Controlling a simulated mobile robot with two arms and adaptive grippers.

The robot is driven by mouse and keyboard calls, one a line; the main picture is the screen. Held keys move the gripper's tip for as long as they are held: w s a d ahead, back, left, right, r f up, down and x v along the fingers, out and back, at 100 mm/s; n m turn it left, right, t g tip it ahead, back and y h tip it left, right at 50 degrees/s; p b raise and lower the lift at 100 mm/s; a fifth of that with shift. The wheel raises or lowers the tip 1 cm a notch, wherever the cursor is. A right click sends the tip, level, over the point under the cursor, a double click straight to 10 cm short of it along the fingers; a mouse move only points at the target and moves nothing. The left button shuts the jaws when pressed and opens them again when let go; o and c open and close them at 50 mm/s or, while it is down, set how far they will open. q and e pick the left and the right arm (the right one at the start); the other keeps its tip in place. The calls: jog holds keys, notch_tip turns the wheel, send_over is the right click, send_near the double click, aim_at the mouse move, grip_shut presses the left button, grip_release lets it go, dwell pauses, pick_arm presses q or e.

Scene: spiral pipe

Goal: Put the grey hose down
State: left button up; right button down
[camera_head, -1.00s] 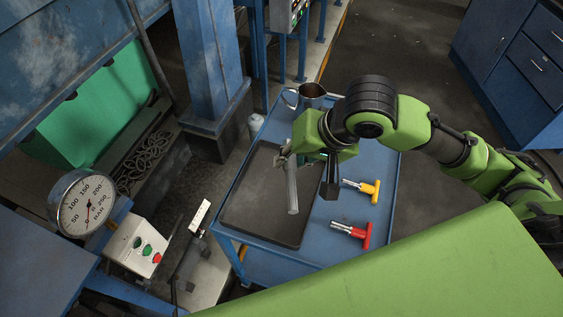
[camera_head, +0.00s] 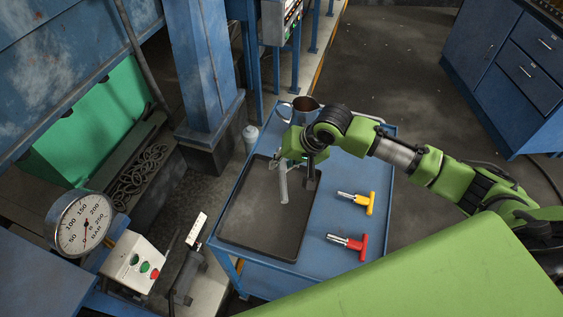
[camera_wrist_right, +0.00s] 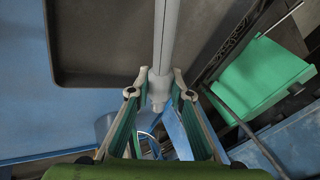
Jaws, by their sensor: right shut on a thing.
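The grey hose (camera_head: 283,185) is a short straight grey piece over the dark tray (camera_head: 258,240), near its far right part. I cannot tell whether it touches the tray. My right gripper (camera_head: 279,162) is shut on the hose near its far end. In the right wrist view the fingers (camera_wrist_right: 159,80) close on both sides of the hose (camera_wrist_right: 164,40), and its stepped end shows between them. The dark tray (camera_wrist_right: 95,50) lies behind. My left gripper is not in view.
The tray lies on a blue trolley (camera_head: 325,205). A yellow-handled tool (camera_head: 368,203) and a red-handled tool (camera_head: 357,245) lie right of it. A metal jug (camera_head: 303,107) stands at the trolley's far end. The near part of the tray is bare.

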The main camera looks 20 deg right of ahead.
jog(key=shift+f, duration=0.65)
jog(key=c, duration=1.8)
grip_release()
jog(key=shift+c, duration=0.2)
jog(key=shift+r, duration=0.3)
jog(key=v, duration=1.2)
jog(key=shift+r, duration=0.3)
jog(key=shift+s+d, duration=0.1)
jog(key=shift+s, duration=0.05)
